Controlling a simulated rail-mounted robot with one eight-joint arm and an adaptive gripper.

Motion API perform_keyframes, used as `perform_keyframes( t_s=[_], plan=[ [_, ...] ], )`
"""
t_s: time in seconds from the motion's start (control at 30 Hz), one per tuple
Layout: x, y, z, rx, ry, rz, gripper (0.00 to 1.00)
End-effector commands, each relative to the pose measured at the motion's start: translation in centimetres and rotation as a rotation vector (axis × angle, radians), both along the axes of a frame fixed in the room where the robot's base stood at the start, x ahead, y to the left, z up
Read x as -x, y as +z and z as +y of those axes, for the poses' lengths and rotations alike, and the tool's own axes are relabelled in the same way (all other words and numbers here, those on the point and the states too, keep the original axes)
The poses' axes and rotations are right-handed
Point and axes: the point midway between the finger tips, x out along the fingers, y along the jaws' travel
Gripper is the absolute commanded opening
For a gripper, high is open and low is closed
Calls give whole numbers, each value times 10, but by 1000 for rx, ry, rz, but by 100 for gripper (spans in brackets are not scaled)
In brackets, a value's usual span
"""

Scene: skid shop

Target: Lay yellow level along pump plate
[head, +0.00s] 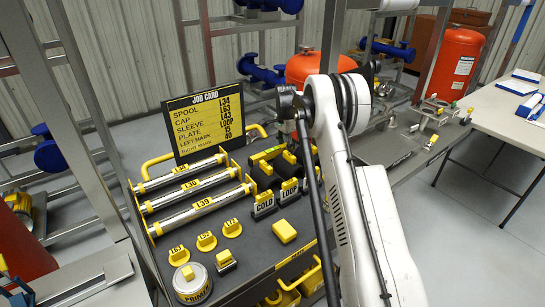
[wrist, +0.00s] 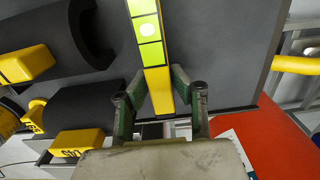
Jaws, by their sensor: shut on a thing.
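In the wrist view my gripper (wrist: 161,88) is shut on the yellow level (wrist: 157,62), gripping it near its lower end. The level has bright green vial windows and runs up out of the top of the picture. Dark grey tray surface lies behind it; I cannot tell whether they touch. I cannot surely identify the pump plate; a grey metal deck with yellow-tipped fittings (head: 437,112) stands right of my arm.
The dark tray (head: 245,262) holds silver spools (head: 190,187), yellow caps (head: 206,241), COLD and LOOP sleeves (head: 264,205), a yellow block (head: 284,231) and a tin (head: 191,284). A job card (head: 205,123) stands behind. Steel posts frame the tray. A white table (head: 500,112) is at right.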

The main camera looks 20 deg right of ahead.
Motion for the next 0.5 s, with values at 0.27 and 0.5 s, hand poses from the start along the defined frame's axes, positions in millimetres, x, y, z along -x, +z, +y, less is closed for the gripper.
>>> perform_keyframes(
  t_s=[0.27, 0.5],
  plan=[
    [0, 15, 0, 0, 0, 0, 0],
    [0, 28, 0, 0, 0, 0, 0]
  ],
)
